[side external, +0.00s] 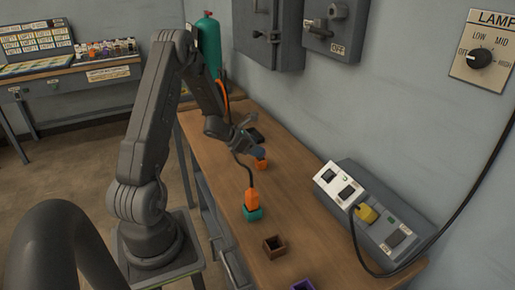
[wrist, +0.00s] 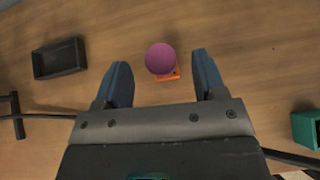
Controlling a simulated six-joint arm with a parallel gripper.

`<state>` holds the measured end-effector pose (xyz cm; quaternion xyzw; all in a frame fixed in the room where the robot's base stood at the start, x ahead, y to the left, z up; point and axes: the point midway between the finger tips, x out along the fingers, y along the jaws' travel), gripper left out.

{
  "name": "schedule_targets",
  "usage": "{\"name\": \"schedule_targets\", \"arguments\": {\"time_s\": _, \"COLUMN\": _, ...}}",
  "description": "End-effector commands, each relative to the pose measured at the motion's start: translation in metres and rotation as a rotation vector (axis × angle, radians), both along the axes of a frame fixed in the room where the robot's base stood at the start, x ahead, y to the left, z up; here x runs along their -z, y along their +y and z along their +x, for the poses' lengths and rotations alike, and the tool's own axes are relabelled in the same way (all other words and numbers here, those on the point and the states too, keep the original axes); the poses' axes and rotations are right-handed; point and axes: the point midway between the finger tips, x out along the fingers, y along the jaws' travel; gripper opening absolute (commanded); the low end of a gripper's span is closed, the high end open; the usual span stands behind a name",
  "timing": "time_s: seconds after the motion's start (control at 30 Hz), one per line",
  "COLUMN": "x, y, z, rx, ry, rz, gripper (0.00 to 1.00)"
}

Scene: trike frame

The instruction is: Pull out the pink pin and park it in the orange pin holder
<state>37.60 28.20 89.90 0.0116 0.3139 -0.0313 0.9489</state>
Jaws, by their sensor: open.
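The pink pin shows in the wrist view as a round pink-purple head (wrist: 160,58). It sits over the orange pin holder (wrist: 172,76), whose edge shows below it; how deep the pin sits is hidden. My gripper (wrist: 162,70) is open, with one blue finger on each side of the head and clear gaps to both. In the side view my gripper (side external: 256,150) is just above the orange pin holder (side external: 261,163). The pin cannot be made out there.
A teal holder (side external: 253,214) with an orange plug (side external: 251,195) and cable stands nearer the camera. A brown open box (side external: 274,246) and a purple one (side external: 303,285) follow. A black tray (wrist: 59,59) lies left in the wrist view. A switch box (side external: 372,210) lines the wall.

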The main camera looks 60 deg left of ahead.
Motion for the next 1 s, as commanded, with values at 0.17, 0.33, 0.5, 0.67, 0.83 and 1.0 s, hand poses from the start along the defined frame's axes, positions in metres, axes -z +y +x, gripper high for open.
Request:
{"name": "schedule_targets", "arguments": {"time_s": 0.17, "x": -0.023, "y": 0.003, "z": -0.03, "rx": -0.004, "ry": -0.002, "rz": 0.003, "gripper": 0.64}}
{"name": "schedule_targets", "arguments": {"time_s": 0.33, "x": -0.046, "y": 0.004, "z": -0.061, "rx": -0.004, "ry": -0.002, "rz": 0.003, "gripper": 0.64}}
{"name": "schedule_targets", "arguments": {"time_s": 0.5, "x": -0.064, "y": 0.006, "z": -0.084, "rx": -0.003, "ry": -0.002, "rz": 0.003, "gripper": 0.64}}
{"name": "schedule_targets", "arguments": {"time_s": 0.67, "x": -0.072, "y": 0.006, "z": -0.096, "rx": -0.002, "ry": -0.001, "rz": 0.001, "gripper": 0.64}}
{"name": "schedule_targets", "arguments": {"time_s": 0.83, "x": -0.074, "y": 0.006, "z": -0.1, "rx": 0.0, "ry": 0.0, "rz": 0.0, "gripper": 0.64}}
{"name": "schedule_targets", "arguments": {"time_s": 1.0, "x": -0.074, "y": 0.006, "z": -0.1, "rx": 0.0, "ry": 0.0, "rz": 0.0, "gripper": 0.64}}
